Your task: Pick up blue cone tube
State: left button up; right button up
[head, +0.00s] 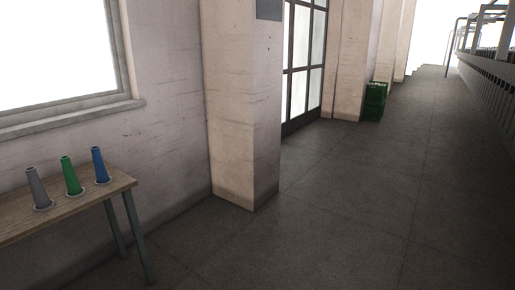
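The blue cone tube (99,165) stands upright on a wooden table (113,186) at the left of the head view. It is the rightmost of three cone tubes in a row, near the table's right end. Its narrow end points up, and its base sits on a small light round piece. A green cone tube (71,176) and a grey cone tube (38,188) stand to its left. Neither of my grippers shows in the head view.
A wall with a window (62,50) is behind the table. A pillar (238,105) juts out right of it. A long machine (490,90) lines the right side. The grey floor (330,210) between is clear.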

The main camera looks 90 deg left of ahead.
aim_at(101, 173)
jog(key=u, duration=3.95)
jog(key=i, duration=0.9)
